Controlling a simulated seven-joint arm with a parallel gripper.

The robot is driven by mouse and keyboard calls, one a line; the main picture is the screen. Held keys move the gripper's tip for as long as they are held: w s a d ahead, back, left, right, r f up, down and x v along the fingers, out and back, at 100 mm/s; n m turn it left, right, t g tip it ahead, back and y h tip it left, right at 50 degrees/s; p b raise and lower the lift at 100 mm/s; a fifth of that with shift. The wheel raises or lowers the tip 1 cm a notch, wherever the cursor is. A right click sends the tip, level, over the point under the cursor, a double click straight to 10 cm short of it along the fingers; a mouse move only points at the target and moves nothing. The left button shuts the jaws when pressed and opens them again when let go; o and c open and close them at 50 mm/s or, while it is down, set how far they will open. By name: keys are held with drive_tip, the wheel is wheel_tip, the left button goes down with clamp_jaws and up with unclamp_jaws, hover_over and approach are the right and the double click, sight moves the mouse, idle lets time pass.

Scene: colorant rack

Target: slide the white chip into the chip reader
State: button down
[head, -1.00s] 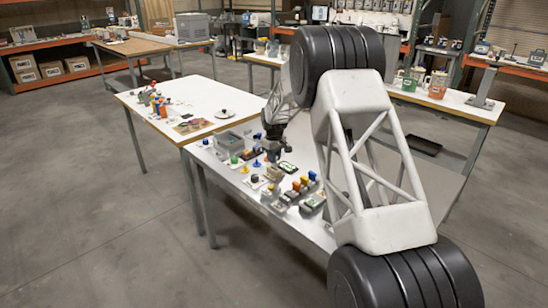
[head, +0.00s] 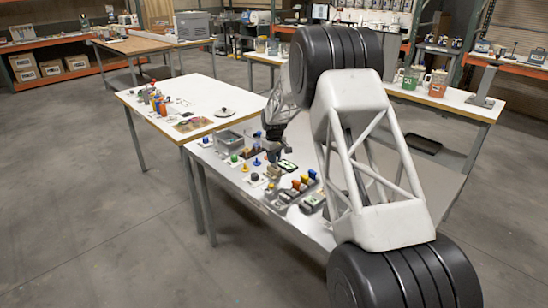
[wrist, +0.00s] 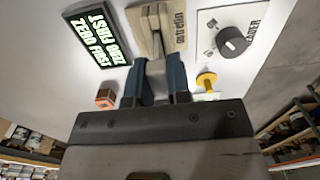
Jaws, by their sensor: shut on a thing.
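In the wrist view, my gripper (wrist: 156,75) has its two blue fingers closed around a small pale piece between the tips. This is probably the white chip, but the fingers hide most of it. In the head view, my gripper (head: 273,155) is low over the table, and the held piece is too small to make out.
A black sign with green lettering (wrist: 96,38) lies left of the beige device. A panel with a dark knob (wrist: 232,42) lies to the right. Coloured blocks (head: 304,181) stand nearer on the table.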

sight(274, 167)
drive_tip(key=shift+f, duration=1.55)
idle(0.4)
drive_tip(key=shift+r, duration=0.2)
drive_tip(key=shift+r, duration=1.35)
drive_tip(key=shift+f, duration=1.2)
idle(1.5)
drive_tip(key=shift+r, duration=0.35)
drive_tip(key=shift+r, duration=0.7)
drive_tip(key=shift+r, duration=0.3)
idle(0.5)
